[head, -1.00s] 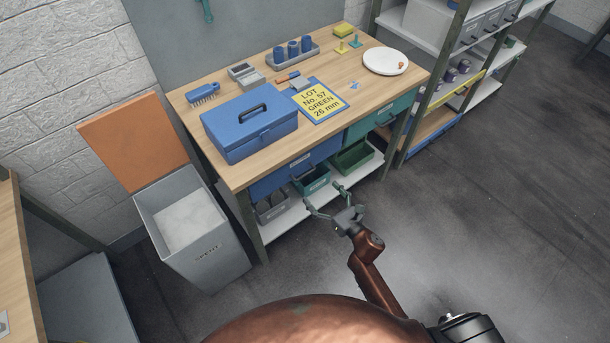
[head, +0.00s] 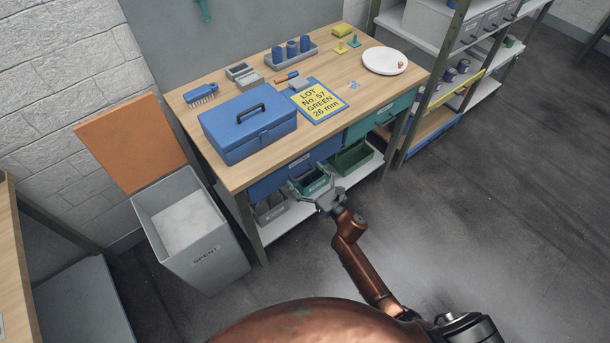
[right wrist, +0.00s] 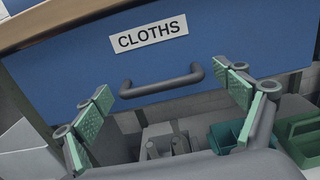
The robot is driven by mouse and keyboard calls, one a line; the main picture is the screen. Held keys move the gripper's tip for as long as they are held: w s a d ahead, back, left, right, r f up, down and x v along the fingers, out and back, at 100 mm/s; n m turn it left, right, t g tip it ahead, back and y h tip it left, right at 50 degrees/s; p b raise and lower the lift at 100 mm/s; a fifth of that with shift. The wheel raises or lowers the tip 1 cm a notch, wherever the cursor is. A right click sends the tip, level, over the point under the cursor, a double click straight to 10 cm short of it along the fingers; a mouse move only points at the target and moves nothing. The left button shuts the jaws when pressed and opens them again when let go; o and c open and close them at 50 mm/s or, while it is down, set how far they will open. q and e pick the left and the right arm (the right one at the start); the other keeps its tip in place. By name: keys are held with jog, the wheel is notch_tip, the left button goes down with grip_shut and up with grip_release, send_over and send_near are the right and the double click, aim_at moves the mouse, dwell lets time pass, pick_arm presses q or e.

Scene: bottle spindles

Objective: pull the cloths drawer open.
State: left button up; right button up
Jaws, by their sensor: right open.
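The blue cloths drawer (right wrist: 215,55) fills the upper part of the right wrist view, with a white CLOTHS label (right wrist: 149,35). It is shut under the bench top, and in the head view its blue front (head: 268,184) shows below the blue toolbox. Its dark grey bar handle (right wrist: 163,85) is below the label. My right gripper (right wrist: 168,108) is open, its green-padded fingers spread to either side of the handle, with nothing between the pads touching it that I can see. In the head view the right gripper (head: 312,188) is in front of the bench. My left gripper is not in view.
A green drawer (head: 385,118) is at the bench's right. Below, a shelf (head: 290,218) holds grey and green bins (head: 352,157). A grey SPENT bin (head: 200,265) with an orange lid stands at left. The toolbox (head: 248,128) sits on top. The floor at right is clear.

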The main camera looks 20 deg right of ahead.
jog(key=shift+c, duration=0.3)
jog(key=c, duration=1.6)
jog(key=shift+s, duration=0.1)
